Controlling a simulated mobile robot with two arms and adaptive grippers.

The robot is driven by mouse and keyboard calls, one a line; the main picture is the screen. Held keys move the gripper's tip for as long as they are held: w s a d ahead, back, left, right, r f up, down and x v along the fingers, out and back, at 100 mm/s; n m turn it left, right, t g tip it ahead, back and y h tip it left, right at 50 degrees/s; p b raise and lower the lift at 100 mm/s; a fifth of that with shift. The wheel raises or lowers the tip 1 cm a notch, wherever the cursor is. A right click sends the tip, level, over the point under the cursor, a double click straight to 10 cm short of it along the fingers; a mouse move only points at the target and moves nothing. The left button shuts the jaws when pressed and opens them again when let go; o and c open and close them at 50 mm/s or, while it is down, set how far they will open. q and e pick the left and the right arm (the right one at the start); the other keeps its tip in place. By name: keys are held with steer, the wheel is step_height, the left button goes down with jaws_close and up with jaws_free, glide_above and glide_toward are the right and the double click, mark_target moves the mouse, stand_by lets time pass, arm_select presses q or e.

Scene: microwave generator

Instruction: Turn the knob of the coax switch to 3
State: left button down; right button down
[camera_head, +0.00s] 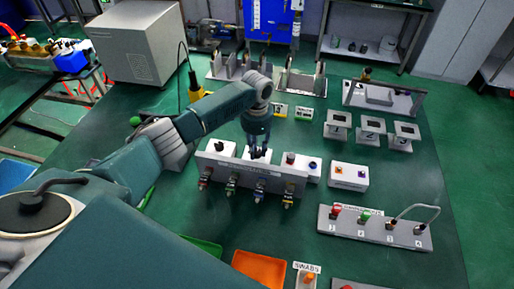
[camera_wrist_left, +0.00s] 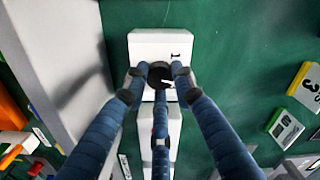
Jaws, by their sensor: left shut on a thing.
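The coax switch is a white box (camera_wrist_left: 147,45) with a black knob (camera_wrist_left: 160,74) and a printed "1" near its upper right edge in the left wrist view. A small white mark shows on the knob's lower right. My left gripper (camera_wrist_left: 160,82) has its blue fingers closed around the knob, partly hiding it and the box's other markings. In the head view my left gripper (camera_head: 258,153) points down onto the middle white box (camera_head: 245,158) behind the row of colored valves. My right gripper is not in view.
A grey valve rack (camera_head: 255,180) stands just in front of the switch. Another white box (camera_head: 300,163) with knobs sits to the right, and a white button box (camera_head: 348,177) beyond it. A grey microwave-like cabinet (camera_head: 140,42) stands at the back left.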

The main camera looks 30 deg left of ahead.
mark_target(256, 151)
arm_select(q)
steer(key=m, duration=0.3)
steer(key=shift+m, duration=0.4)
steer(key=shift+a+r+m, duration=0.1)
steer(key=shift+m, duration=1.7)
steer(key=shift+w, duration=0.1)
steer(key=c, duration=1.4)
jaws_free()
steer(key=shift+c, duration=0.2)
step_height(256, 151, up, 12)
